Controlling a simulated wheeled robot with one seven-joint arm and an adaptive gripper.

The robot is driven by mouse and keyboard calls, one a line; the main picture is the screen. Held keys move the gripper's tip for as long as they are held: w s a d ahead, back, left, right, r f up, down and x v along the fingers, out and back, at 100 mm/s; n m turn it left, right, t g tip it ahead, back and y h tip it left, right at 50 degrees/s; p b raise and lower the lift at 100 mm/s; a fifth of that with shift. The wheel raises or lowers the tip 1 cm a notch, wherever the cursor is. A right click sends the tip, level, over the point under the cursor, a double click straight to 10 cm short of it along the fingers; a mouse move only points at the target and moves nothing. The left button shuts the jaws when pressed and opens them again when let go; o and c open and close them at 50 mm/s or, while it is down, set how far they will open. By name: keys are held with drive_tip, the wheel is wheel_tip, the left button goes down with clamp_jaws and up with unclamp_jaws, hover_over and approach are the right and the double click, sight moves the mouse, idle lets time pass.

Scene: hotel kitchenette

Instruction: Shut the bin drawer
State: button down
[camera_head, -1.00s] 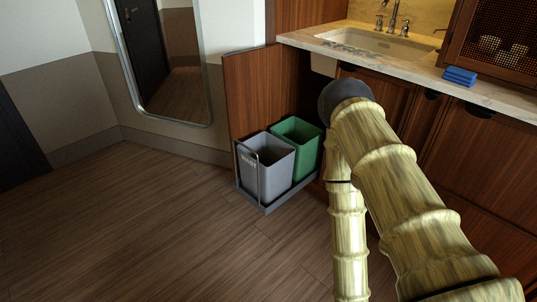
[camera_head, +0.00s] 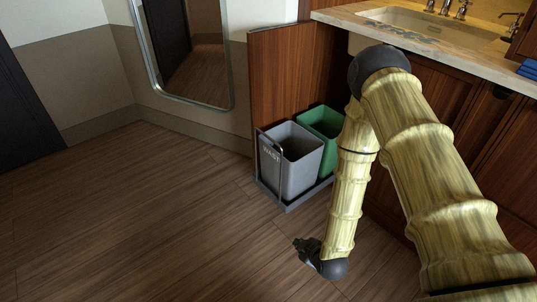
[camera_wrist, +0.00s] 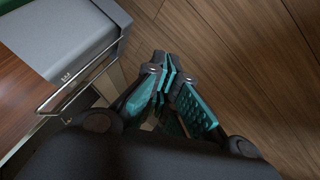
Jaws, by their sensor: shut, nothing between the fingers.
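The bin drawer (camera_head: 286,206) stands pulled out from the cabinet below the counter. It carries a grey bin (camera_head: 300,174) marked as waste and a green bin (camera_head: 319,123) behind it. A thin metal handle frame (camera_head: 281,165) rises at the drawer's front and also shows in the wrist view (camera_wrist: 84,84). My gripper (camera_head: 301,245) is low over the floor, in front of and below the drawer in the head view, apart from it. In the wrist view my gripper (camera_wrist: 168,78) has its teal-padded fingers together and empty, to the right of the handle frame.
An open wooden cabinet door (camera_head: 276,76) stands behind the bins on the left. A counter with a sink (camera_head: 440,27) is above right. A mirror (camera_head: 190,50) is on the back wall. The wooden floor (camera_head: 130,215) at left is clear.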

drive_tip(key=w+a+r+n+t+y+b, duration=0.1)
drive_tip(key=w+a+r+n+t+b, duration=0.15)
drive_tip(key=w+r+n, duration=0.35)
drive_tip(key=w+a+r+n+t+y+b, duration=0.1)
drive_tip(key=w+a+r+n+t+y, duration=0.2)
drive_tip(key=w, duration=0.6)
drive_tip(key=w+a+r+n+t+b, duration=0.2)
drive_tip(key=w+a+r+n+t, duration=0.25)
drive_tip(key=w, duration=0.25)
drive_tip(key=w+r+g+b, duration=0.1)
drive_tip(key=w+b, duration=0.2)
drive_tip(key=w, duration=0.8)
drive_tip(key=shift+w+r, duration=0.25)
drive_tip(key=shift+r, duration=0.15)
